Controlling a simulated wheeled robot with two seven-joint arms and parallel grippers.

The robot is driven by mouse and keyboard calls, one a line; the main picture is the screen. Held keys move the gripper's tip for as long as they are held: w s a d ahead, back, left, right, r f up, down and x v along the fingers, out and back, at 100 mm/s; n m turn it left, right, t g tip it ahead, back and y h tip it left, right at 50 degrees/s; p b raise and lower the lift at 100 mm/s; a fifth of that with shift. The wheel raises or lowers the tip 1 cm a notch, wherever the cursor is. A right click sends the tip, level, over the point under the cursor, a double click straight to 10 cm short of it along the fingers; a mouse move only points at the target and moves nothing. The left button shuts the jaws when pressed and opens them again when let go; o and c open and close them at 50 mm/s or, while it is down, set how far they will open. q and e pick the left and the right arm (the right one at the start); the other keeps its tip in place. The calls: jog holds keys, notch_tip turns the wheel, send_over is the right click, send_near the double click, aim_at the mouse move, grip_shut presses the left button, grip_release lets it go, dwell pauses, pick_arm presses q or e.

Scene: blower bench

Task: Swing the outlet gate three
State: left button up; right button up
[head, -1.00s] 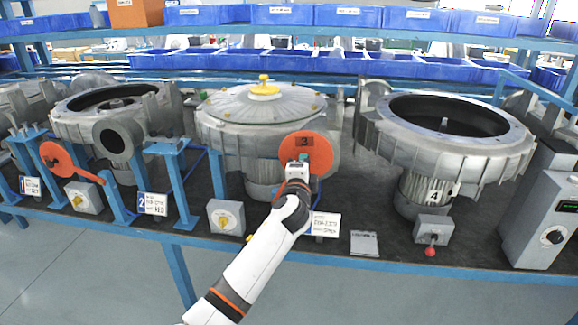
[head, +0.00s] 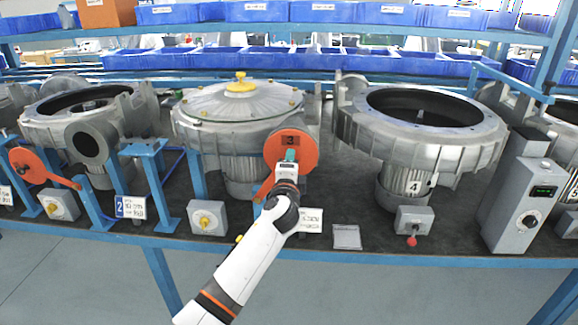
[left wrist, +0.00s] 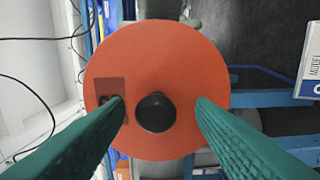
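Outlet gate three is an orange disc (head: 303,152) marked 3, on the front of the third blower (head: 215,130) with the domed lid. An orange arm shows at its lower left, partly hidden by my gripper. My left gripper (head: 289,156) is in front of the disc. In the left wrist view, the disc (left wrist: 150,60) fills the middle, with a black knob (left wrist: 155,112) on it. The green fingers of my left gripper (left wrist: 160,106) are open, one on each side of the knob, with gaps to it. My right gripper is not in view.
Blower four (head: 415,145) stands to the right, with a red-knobbed switch box (head: 414,220). Another orange gate disc (head: 33,165) is at the left. Blue posts (head: 150,185), a grey switch box (head: 208,218) and a grey control box (head: 520,205) line the bench.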

pick_arm(q)
jog(key=shift+a, duration=0.1)
jog(key=s+b, duration=0.1)
jog(key=s, duration=1.1)
jog(key=shift+a, duration=0.15)
